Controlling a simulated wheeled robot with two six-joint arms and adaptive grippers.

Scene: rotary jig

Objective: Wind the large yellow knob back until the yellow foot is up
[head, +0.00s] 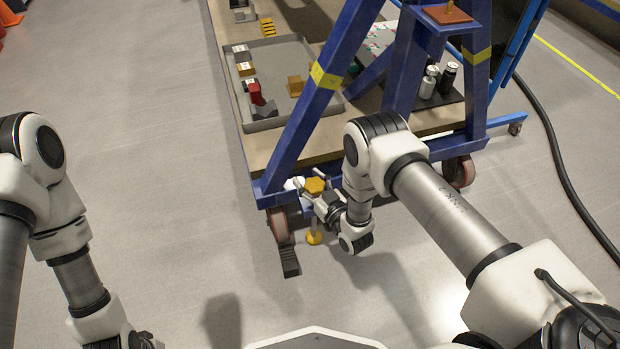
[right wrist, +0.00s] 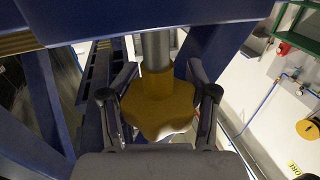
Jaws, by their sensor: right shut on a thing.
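The large yellow knob (head: 315,185) sits low at the near corner of the blue frame. In the right wrist view the knob (right wrist: 160,105) is a lobed yellow piece on a grey shaft (right wrist: 156,50). My right gripper (head: 312,192) is shut on it, one finger on each side. The yellow foot (head: 314,238) shows below the knob, close to the floor; I cannot tell whether it touches. My left gripper (head: 140,341) is at the bottom left, cut by the picture edge, and its fingers are not clear.
The blue frame (head: 318,95) stands on red wheels (head: 279,224). A dark block (head: 289,262) lies on the floor by the near wheel. A grey tray (head: 310,60) with small parts rests on the deck. A black cable (head: 565,175) runs along the right floor.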

